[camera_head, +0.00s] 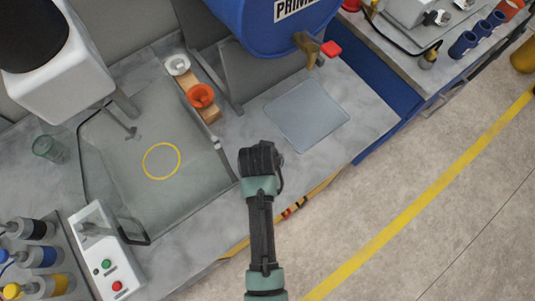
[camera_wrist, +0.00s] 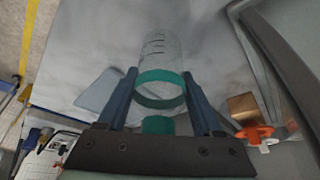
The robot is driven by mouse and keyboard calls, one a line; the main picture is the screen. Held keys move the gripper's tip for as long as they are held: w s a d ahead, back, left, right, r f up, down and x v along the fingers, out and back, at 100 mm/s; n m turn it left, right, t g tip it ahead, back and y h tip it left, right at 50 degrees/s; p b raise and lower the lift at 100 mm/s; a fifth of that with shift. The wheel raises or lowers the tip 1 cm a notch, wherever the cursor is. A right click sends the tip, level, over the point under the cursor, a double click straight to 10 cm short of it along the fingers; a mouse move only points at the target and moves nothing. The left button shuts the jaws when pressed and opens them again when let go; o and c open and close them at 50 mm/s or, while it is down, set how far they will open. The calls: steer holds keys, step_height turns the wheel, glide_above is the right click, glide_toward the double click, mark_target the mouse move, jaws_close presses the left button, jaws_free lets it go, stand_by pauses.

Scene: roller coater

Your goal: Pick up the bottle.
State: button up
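The bottle (camera_wrist: 160,75) is clear with dark marks along its side, a green band and a green cap-like part nearer the camera. It shows in the wrist view between the two fingers of my gripper (camera_wrist: 159,78). The fingers are apart, one on each side of the bottle. I cannot tell whether they touch it. In the head view my gripper (camera_head: 260,157) is over the front part of the grey worktop, and the bottle is not visible there.
A grey plate (camera_head: 307,115) lies right of my gripper. A blue drum (camera_head: 262,25) with a red-handled tap is behind. A clear greenish cup (camera_head: 48,148) and a control box (camera_head: 105,260) are at the left.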

steer(key=c, duration=0.7)
steer(key=shift+c, duration=0.2)
